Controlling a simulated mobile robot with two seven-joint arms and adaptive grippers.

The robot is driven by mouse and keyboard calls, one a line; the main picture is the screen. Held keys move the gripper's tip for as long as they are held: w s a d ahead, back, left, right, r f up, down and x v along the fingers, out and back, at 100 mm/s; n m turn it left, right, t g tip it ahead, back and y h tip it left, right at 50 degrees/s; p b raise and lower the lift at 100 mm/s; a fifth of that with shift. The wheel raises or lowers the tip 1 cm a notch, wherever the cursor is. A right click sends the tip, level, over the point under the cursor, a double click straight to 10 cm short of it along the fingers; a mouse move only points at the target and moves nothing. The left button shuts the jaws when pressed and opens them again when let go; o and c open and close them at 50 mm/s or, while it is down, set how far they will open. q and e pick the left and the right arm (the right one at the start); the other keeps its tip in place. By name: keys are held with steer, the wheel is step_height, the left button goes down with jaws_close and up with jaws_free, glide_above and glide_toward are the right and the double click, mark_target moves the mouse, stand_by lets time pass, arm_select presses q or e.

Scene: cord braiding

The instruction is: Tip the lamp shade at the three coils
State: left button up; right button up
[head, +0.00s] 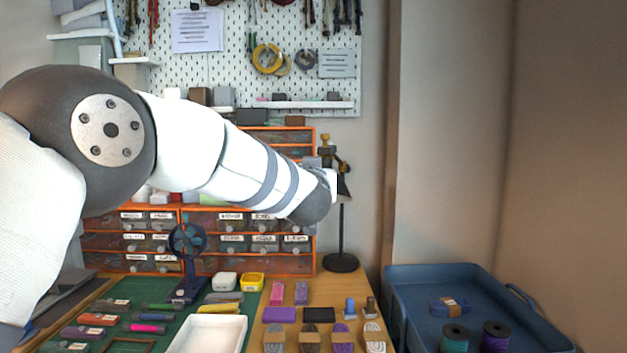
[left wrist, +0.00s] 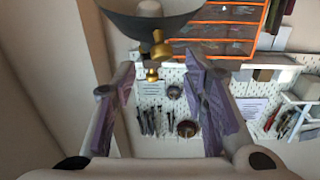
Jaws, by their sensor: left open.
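The desk lamp (head: 341,232) stands at the back right of the table, its round black base on the wood. Its dark shade (head: 345,188) is partly hidden behind my left arm in the head view. In the left wrist view the grey shade (left wrist: 125,27) opens at the top, with a bulb inside and a brass knob joint below it. My left gripper (left wrist: 160,72) is open, its purple-padded fingers on either side of the brass joint; I cannot tell contact. Several wound coils, including a grey one (head: 273,338) and a purple one (head: 343,338), lie at the table's front. The right gripper is out of view.
A blue tray (head: 410,285) at the right holds a blue cord bundle and spools. A pegboard (head: 345,35) hangs behind.

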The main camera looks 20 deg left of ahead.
arm_select(q)
steer(key=v, duration=0.6)
steer(key=shift+s, duration=0.15)
